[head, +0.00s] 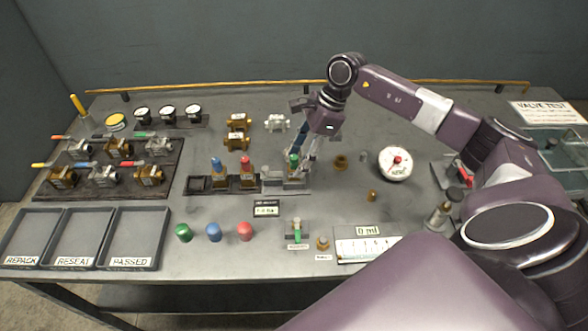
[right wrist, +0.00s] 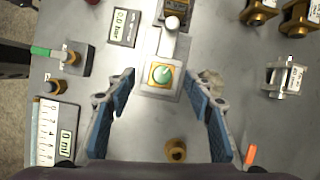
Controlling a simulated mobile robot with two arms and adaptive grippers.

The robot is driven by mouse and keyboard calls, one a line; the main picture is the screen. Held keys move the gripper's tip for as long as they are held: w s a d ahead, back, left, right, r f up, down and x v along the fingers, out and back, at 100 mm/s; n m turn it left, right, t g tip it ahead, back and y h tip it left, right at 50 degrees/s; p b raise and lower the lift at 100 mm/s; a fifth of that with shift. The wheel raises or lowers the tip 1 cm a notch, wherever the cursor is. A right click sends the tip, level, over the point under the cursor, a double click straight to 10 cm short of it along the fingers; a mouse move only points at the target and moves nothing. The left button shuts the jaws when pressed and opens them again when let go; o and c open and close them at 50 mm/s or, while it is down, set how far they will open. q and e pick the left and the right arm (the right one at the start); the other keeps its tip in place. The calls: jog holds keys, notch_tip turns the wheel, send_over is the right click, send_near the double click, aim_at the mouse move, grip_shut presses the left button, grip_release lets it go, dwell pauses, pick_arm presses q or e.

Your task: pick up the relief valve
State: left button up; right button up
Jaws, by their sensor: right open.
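Relief valves with coloured caps stand in a row at the table's middle: a blue-capped one (head: 217,168), a red-capped one (head: 247,172) and a green-capped one (head: 293,161). The green-capped valve stands upright in a grey block. In the right wrist view its round green top (right wrist: 161,75) shows from above. My right gripper (head: 301,158) is over it, pointing down and partly hiding it in the head view. In the right wrist view my right gripper (right wrist: 163,78) is open, its two blue fingers apart on either side of the valve, with no clear contact. My left gripper is not in view.
Three grey trays (head: 158,227) labelled REPACK, RESEAT and PASSED lie at front left. Loose green, blue and red caps (head: 245,231) stand in front of the row. A round gauge (head: 395,176) is to the right. Several lever valves (head: 103,175) fill a board at left.

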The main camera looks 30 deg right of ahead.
aim_at(294, 165)
jog(key=shift+x, duration=1.5)
jog(key=shift+w+r, duration=0.1)
jog(key=shift+w, duration=0.05)
grip_shut()
